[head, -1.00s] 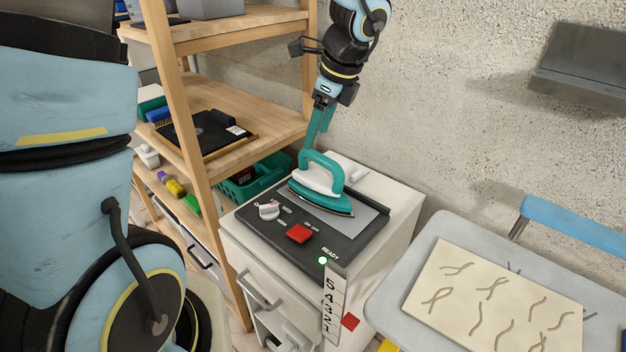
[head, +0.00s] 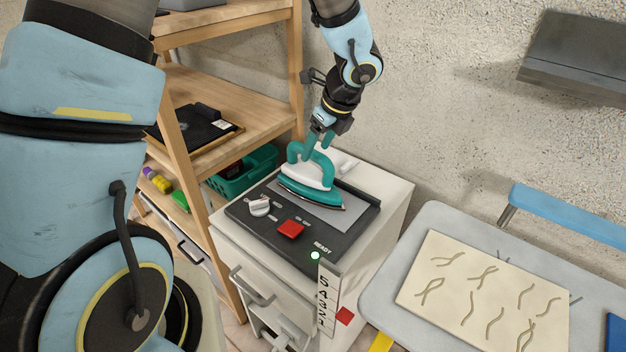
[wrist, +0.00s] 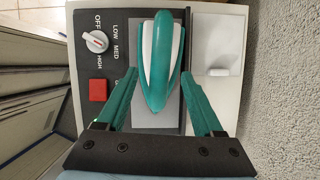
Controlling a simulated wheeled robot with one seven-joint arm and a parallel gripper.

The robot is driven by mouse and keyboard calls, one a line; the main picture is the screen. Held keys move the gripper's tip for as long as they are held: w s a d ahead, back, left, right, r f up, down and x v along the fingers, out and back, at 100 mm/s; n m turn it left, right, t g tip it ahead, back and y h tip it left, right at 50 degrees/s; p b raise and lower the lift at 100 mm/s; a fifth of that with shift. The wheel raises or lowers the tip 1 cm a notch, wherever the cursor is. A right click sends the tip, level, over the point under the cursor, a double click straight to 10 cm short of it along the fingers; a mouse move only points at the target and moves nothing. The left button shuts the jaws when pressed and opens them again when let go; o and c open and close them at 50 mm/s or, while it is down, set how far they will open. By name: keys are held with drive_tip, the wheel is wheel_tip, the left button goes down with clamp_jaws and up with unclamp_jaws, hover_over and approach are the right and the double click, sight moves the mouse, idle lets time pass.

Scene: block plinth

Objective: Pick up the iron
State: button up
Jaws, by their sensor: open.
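The iron (head: 306,184), teal and white with an arched teal handle, sits on the grey plate (head: 334,217) of a dark control panel on a white cabinet. My gripper (head: 322,140) is above the iron at its handle, pointing down. In the wrist view, the iron (wrist: 161,62) lies between the two teal fingers of my gripper (wrist: 160,98). The fingers are apart, one on each side of the handle, with a gap to it on both sides. In the head view, the fingers partly overlap the handle, so contact there is hard to judge.
The panel has a white knob (head: 260,206), a red button (head: 290,229) and a lit green READY light (head: 315,255). A wooden shelf (head: 238,99) with a green basket (head: 247,174) stands at left. A grey table (head: 408,258) with a patterned board (head: 425,290) is at right.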

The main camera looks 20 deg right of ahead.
drive_tip(key=shift+x, duration=0.75)
drive_tip(key=shift+c, duration=0.4)
clamp_jaws()
drive_tip(key=shift+r, duration=0.1)
idle(0.4)
